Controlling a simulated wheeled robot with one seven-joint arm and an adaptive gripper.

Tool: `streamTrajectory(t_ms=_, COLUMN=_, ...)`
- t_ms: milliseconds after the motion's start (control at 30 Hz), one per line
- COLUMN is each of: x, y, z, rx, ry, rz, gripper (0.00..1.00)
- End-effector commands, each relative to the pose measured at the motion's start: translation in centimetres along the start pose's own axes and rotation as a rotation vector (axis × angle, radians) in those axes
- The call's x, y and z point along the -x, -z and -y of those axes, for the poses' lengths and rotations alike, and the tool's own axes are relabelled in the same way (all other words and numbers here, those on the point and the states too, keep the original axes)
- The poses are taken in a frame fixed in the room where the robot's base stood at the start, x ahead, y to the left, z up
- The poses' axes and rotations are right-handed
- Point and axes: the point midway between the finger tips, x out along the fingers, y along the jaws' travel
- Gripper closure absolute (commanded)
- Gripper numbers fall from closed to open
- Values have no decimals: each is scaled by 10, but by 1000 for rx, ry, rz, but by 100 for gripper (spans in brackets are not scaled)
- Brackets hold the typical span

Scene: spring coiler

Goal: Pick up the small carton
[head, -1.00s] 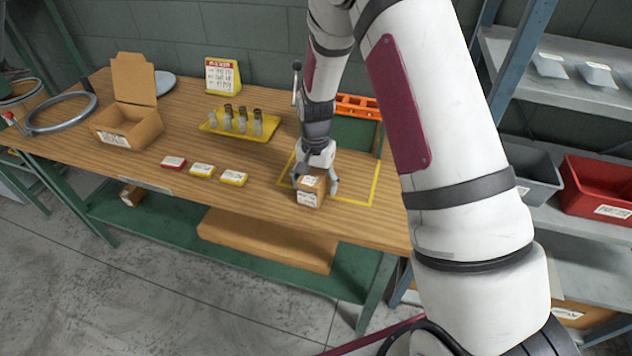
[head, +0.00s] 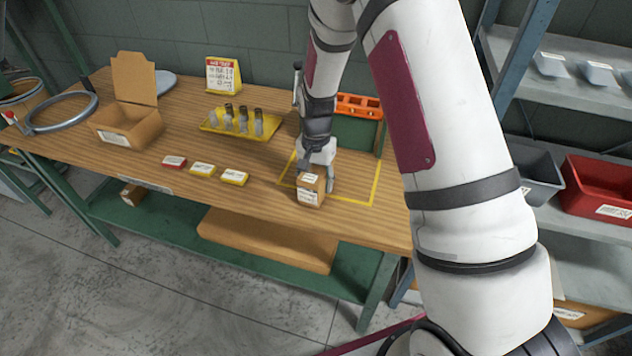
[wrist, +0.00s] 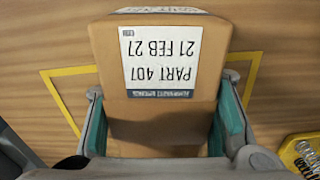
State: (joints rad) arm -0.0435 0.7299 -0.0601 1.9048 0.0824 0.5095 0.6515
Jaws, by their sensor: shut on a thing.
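The small carton (head: 311,190) is a brown box with white labels near the front edge of the wooden bench. In the wrist view the carton (wrist: 160,95) fills the middle, with a label reading "PART 407, 21 FEB 27". My gripper (head: 316,180) is over the carton from above. Its teal-padded fingers (wrist: 160,132) are against the carton's two sides, shut on it. I cannot tell whether the carton's underside is clear of the bench top.
A yellow taped outline (head: 372,190) lies around the carton's spot. Yellow and red small boxes (head: 203,169) lie to the left, with a yellow tray of cylinders (head: 240,127) behind. An open cardboard box (head: 128,126) stands further left. An orange rack (head: 359,106) is behind my gripper.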

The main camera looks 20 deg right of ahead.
Motion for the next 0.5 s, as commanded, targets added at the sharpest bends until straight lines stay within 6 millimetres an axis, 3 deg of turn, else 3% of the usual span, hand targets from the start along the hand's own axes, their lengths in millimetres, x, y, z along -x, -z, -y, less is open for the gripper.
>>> streamTrajectory(t_ms=267, x=30, y=2, z=1, rx=0, ry=4, rz=-4, gripper=100)
streamTrajectory(t_ms=500, x=34, y=-24, z=-45, rx=-4, ry=0, rz=-1, gripper=100)
